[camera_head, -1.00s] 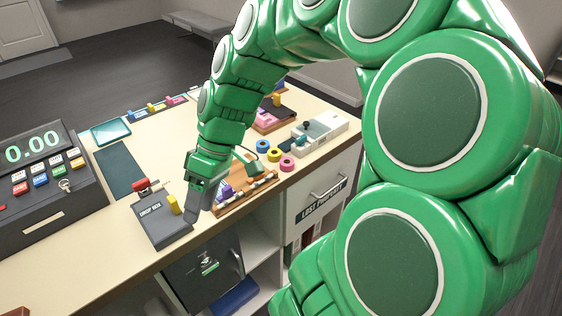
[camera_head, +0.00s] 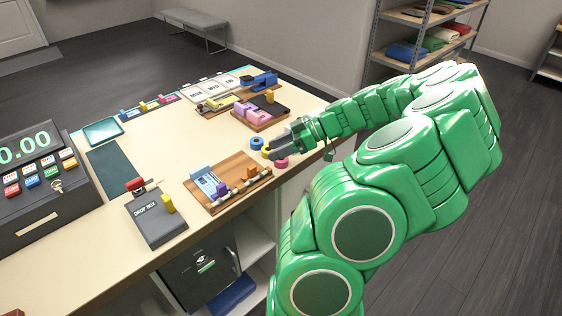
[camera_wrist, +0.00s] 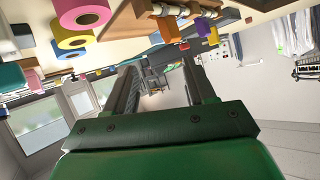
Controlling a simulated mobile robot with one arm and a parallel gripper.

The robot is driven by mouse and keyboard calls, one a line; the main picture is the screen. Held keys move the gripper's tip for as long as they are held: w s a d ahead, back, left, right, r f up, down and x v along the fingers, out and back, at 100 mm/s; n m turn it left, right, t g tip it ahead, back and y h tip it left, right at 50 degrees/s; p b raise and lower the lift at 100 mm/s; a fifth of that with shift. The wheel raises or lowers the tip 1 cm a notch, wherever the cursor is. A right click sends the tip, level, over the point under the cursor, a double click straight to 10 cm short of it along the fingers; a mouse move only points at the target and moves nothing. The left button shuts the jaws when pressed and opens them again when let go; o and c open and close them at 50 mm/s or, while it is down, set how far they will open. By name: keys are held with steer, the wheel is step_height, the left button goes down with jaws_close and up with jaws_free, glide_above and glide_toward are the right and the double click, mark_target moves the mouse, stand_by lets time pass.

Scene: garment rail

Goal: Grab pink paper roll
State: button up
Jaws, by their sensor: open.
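The pink paper roll (camera_head: 281,163) stands near the counter's front edge in the head view, partly covered by my gripper. My gripper (camera_head: 273,148) is over or beside the rolls, pointing left. Its jaws (camera_wrist: 162,78) are apart with nothing between them; the pink roll is off to their left in the wrist view.
A wooden board (camera_head: 228,183) with small items is left of the rolls. Behind the gripper is a tray with pink blocks (camera_head: 260,118). A drop box (camera_head: 157,218) and a cash register (camera_head: 40,180) stand further left. The counter's middle (camera_head: 180,140) is clear.

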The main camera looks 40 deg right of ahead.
mark_target(286, 159)
steer(key=s+d+f+t+h, duration=0.1)
steer(key=s+d+f+t, duration=0.3)
steer(key=d, duration=0.5)
steer(key=shift+m+g, duration=0.3)
steer(key=shift+g, duration=0.4)
steer(key=shift+d+f+x, duration=0.1)
steer(key=shift+f+x, duration=0.1)
steer(key=shift+x, duration=1.85)
steer(key=shift+d+f+x, duration=0.1)
steer(key=shift+f+x, duration=0.1)
steer(key=shift+x, duration=1.85)
steer(key=shift+c, duration=0.5)
steer(key=c, duration=0.6)
